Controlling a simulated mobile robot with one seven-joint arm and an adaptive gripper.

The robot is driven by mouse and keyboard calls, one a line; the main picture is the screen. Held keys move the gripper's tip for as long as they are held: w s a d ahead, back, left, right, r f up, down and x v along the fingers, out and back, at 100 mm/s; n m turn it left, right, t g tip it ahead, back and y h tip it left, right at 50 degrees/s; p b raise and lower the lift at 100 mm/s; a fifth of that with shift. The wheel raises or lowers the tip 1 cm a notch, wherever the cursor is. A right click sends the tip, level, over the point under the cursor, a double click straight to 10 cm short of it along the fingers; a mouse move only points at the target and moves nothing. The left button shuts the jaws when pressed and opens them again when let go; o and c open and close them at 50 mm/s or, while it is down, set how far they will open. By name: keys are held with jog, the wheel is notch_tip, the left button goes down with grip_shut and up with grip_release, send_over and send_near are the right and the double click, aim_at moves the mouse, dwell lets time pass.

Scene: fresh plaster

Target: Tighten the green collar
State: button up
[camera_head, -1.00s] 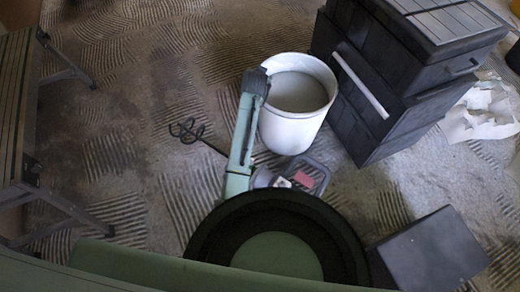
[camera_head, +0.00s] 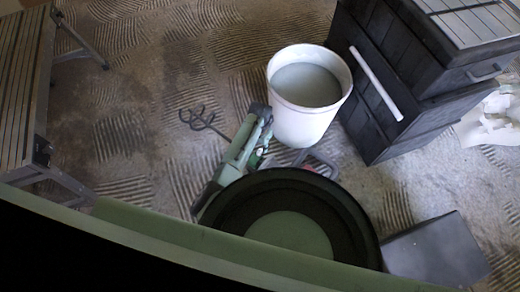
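A mixing paddle (camera_head: 200,120) with a dark spiral head lies on the floor left of the white bucket. Its thin shaft runs right and passes behind my pale green arm (camera_head: 238,152). A small bright green part (camera_head: 256,156) shows just right of my arm, near the bucket's foot. It is too small and too covered to tell whether it is the green collar. My arm ends in view at a dark grey joint beside the bucket. I cannot make out any gripper fingers.
The white bucket (camera_head: 307,110) holds a grey-white mix. Black stacked boxes (camera_head: 395,90) stand to its right, with torn white paper (camera_head: 495,122) beyond. A slatted bench (camera_head: 24,90) stands at the left. A tray (camera_head: 322,160) is partly hidden near the bucket. The ridged floor is open at the upper left.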

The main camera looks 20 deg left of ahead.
notch_tip(320, 180, down, 4)
jog(key=shift+f+b, duration=0.1)
jog(key=shift+b, duration=0.35)
jog(key=shift+c, duration=0.2)
grip_shut()
